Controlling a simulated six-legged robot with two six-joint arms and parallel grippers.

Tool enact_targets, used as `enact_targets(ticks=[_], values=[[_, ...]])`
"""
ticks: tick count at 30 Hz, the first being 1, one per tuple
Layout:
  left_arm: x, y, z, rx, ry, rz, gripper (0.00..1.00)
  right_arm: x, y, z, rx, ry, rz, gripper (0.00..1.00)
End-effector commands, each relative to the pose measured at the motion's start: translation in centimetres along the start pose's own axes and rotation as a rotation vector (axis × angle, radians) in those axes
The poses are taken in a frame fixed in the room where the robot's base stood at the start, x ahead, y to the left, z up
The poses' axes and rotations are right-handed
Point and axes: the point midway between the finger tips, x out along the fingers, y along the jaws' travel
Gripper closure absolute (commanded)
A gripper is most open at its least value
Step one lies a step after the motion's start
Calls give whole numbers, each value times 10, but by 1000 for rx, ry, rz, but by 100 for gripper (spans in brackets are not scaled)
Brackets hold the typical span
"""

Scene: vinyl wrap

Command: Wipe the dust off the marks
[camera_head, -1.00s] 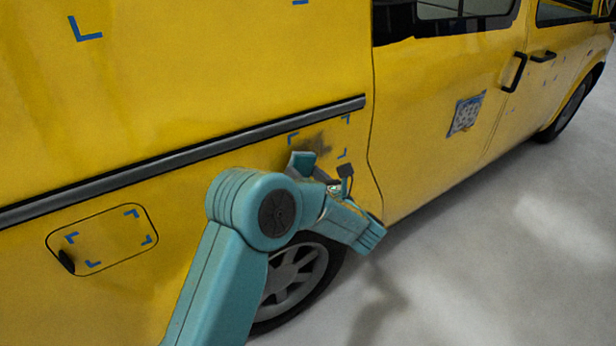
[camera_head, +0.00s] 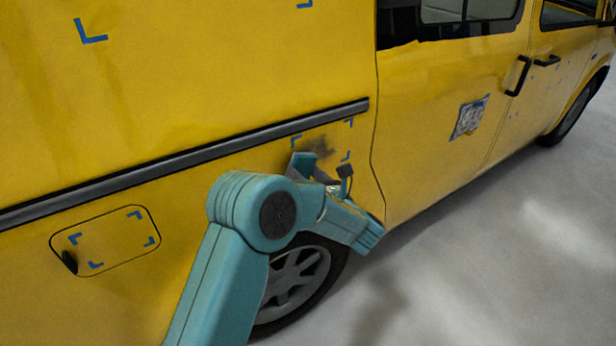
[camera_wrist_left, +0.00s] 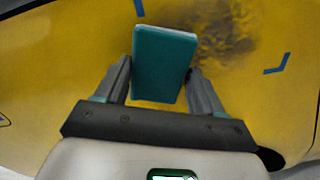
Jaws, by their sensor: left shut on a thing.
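My left gripper (camera_wrist_left: 160,85) is shut on a flat teal block (camera_wrist_left: 163,55) and holds it close to the yellow van side (camera_wrist_left: 60,70). I cannot tell whether the block touches the panel. A dark dusty smudge (camera_wrist_left: 228,42) lies just right of the block in the left wrist view. Blue corner marks, such as one at the right (camera_wrist_left: 277,65), surround it. In the head view the smudge (camera_head: 318,146) shows above the rear wheel, and the teal block (camera_head: 301,164) is at its lower left. My right gripper is not in view.
A black trim strip (camera_head: 190,155) runs along the van above my arm. The rear wheel (camera_head: 295,285) is below. A fuel flap with blue corner marks (camera_head: 103,240) is at the left. A patterned sticker (camera_head: 469,117) is on the door. Grey floor at the right is clear.

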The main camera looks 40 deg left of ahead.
Motion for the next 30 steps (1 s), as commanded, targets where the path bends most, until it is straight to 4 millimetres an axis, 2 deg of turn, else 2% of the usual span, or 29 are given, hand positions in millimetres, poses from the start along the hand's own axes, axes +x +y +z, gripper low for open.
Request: enact_targets(ticks=[11,12,24,30], values=[[7,0,0,1,0,0,56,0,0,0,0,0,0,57],[7,-1,0,1,0,0,60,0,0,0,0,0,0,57],[6,-33,14,0,0,0,60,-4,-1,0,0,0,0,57],[6,-39,16,0,0,0,60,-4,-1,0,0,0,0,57]])
